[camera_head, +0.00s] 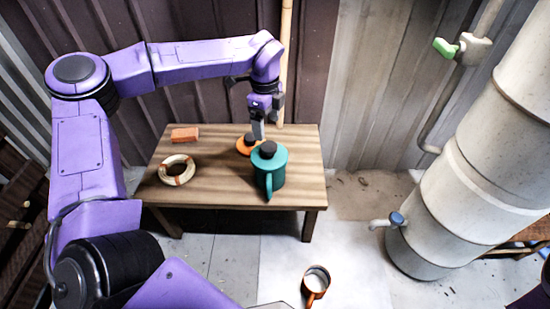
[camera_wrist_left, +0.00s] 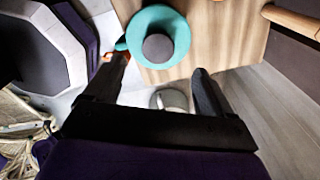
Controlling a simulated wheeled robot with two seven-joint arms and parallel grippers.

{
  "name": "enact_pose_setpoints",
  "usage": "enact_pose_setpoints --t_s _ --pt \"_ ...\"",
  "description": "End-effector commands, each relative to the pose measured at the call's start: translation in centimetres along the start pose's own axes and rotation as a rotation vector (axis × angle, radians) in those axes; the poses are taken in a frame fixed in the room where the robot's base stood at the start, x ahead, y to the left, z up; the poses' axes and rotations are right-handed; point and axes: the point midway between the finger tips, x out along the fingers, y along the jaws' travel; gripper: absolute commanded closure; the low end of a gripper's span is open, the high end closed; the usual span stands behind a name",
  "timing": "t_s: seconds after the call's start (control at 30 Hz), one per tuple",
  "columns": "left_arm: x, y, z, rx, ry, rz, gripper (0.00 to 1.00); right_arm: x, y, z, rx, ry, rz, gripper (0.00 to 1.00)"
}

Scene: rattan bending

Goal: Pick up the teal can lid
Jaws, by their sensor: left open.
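The teal can (camera_head: 270,178) stands upright on the wooden table, with its handle toward the front. Its teal lid (camera_head: 258,155) sits on top and has a dark round knob (camera_head: 269,147). In the left wrist view the lid (camera_wrist_left: 178,28) and its grey knob (camera_wrist_left: 158,48) lie beyond the fingertips, between their lines. My left gripper (camera_head: 258,129) hangs above and just behind the can, pointing down; its fingers (camera_wrist_left: 163,62) are apart with no lid between them. My right gripper is not seen.
An orange disc (camera_head: 241,149) with a dark knob lies just behind the can, close under my left gripper. A cream ring (camera_head: 164,174) and an orange block (camera_head: 185,134) lie on the left of the table (camera_head: 220,188). An orange mug (camera_head: 316,283) stands on the floor.

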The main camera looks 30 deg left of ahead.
Motion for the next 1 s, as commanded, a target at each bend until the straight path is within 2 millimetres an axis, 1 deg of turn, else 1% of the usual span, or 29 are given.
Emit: enact_pose_setpoints --t_s 0.03,0.1,0.33,0.43,0.5,0.57,0.73,0.77,0.8,0.87,0.9,0.93,0.97,1.0 --pt "1.3 0.1 0.1 0.001 0.000 0.003 0.16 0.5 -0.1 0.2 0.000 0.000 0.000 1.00" --pt "2.8 0.1 0.1 0.003 0.000 0.003 0.16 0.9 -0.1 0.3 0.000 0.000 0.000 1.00" --pt "5.8 0.2 -0.2 0.009 0.000 0.001 0.16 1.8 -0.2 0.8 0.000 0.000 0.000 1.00" --pt "7.8 0.3 -0.7 0.010 -0.001 0.001 0.16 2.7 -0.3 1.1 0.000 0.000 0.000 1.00" --pt "9.0 0.3 -0.6 0.009 -0.001 0.002 0.16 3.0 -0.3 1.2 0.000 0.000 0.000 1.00" --pt "9.4 0.3 -0.6 0.009 0.000 0.000 0.16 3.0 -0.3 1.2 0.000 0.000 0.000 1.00" --pt "9.3 0.3 -0.6 0.009 0.000 -0.001 0.16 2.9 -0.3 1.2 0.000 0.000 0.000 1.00" --pt "9.3 0.3 -0.6 0.009 0.000 -0.001 0.19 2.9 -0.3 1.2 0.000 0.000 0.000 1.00" --pt "9.3 0.3 -0.6 0.009 0.000 -0.001 0.32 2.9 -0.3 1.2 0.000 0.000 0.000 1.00" --pt "9.3 0.3 -0.6 0.009 0.000 -0.001 0.52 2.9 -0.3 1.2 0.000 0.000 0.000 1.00" --pt "9.3 0.3 -0.6 0.009 0.000 -0.001 0.65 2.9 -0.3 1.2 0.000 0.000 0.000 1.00" --pt "9.3 0.3 -0.6 0.009 0.000 -0.001 0.75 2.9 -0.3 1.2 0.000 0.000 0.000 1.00" --pt "9.3 0.3 -0.6 0.009 -0.001 0.000 0.75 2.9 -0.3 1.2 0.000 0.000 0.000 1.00" --pt "9.3 0.3 -0.6 0.010 -0.001 -0.001 0.80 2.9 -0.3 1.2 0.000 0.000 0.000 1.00"
